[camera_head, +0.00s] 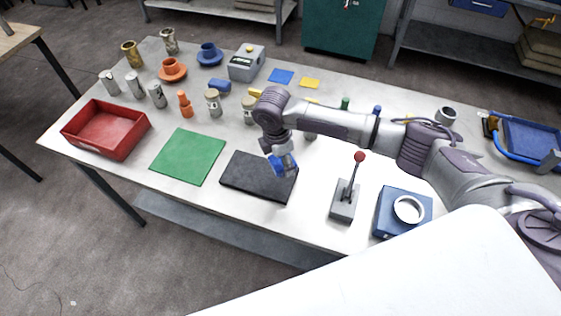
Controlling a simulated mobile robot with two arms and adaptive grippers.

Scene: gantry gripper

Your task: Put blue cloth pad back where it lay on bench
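My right gripper (284,168) hangs from the arm that comes in from the right, just above the back right part of a dark grey mat (250,180). Blue shows at its tip; I cannot tell whether this is part of the gripper or a thing in it. The fingers are too small to read as open or shut. A flat blue square (281,76), which may be the blue cloth pad, lies at the back of the bench (215,215), left of a flat yellow piece (310,83). My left gripper is not in view.
A red tray (92,148) and green mat (188,158) are at left. Cups and cylinders stand behind them, with a grey box (246,64). A red-knobbed lever (346,203) and blue block with ring (389,222) are right of the dark mat. A blue tray (532,140) is far right.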

